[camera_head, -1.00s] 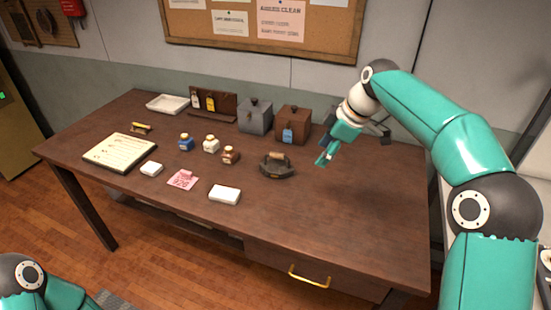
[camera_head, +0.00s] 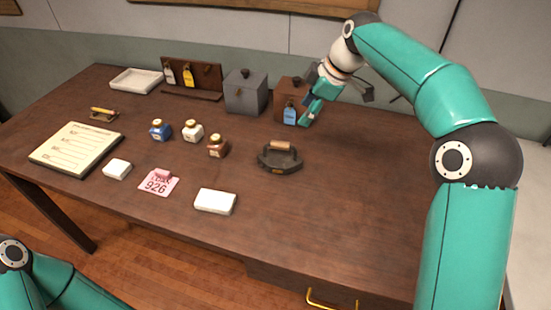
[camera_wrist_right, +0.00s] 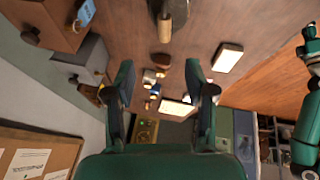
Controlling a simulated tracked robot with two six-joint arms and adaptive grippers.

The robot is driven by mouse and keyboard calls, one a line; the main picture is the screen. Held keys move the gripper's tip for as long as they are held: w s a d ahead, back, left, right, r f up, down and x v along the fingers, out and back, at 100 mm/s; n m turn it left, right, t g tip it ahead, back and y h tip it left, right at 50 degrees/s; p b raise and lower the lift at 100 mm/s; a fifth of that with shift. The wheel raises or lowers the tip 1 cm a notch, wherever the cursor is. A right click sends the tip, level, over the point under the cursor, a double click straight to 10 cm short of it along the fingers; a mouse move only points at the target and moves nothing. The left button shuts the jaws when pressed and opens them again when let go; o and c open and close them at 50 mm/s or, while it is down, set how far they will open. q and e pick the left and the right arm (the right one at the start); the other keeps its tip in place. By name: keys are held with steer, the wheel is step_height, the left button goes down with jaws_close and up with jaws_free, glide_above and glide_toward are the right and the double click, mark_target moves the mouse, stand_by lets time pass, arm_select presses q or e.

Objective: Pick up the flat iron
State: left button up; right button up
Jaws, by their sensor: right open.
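The flat iron (camera_head: 280,160), dark metal with a light wooden handle, stands on the brown table right of the middle. My right gripper (camera_head: 336,106) is open and empty, behind and to the right of the iron, apart from it, beside the brown box. In the right wrist view the open fingers (camera_wrist_right: 161,85) show with nothing between them. The iron shows there at the top edge (camera_wrist_right: 178,12), partly cut off, with its handle toward the fingers. My left gripper is out of view; only part of its arm shows at the lower left.
A brown box (camera_head: 291,98) with a blue tag and a grey box (camera_head: 246,93) stand behind the iron. Several small jars, including a brown one (camera_head: 217,147), stand to its left. A white block (camera_head: 215,201) lies in front. The table right of the iron is clear.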

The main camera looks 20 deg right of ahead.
glide_toward(282, 143)
steer(key=x, duration=0.5)
steer(key=shift+w+d+f, duration=0.15)
steer(key=shift+w+d, duration=0.15)
steer(key=shift+w, duration=0.2)
steer(key=shift+w+a+f+p, duration=0.15)
steer(key=shift+f+p, duration=0.15)
steer(key=shift+f, duration=0.15)
steer(key=x, duration=0.1)
steer(key=p+x, duration=0.1)
steer(key=x, duration=0.2)
steer(key=shift+s+a+f, duration=0.25)
steer(key=shift+a, duration=0.2)
steer(key=shift+w+a+f, duration=0.1)
steer(key=shift+f, duration=0.25)
steer(key=shift+c, duration=0.4)
jaws_close()
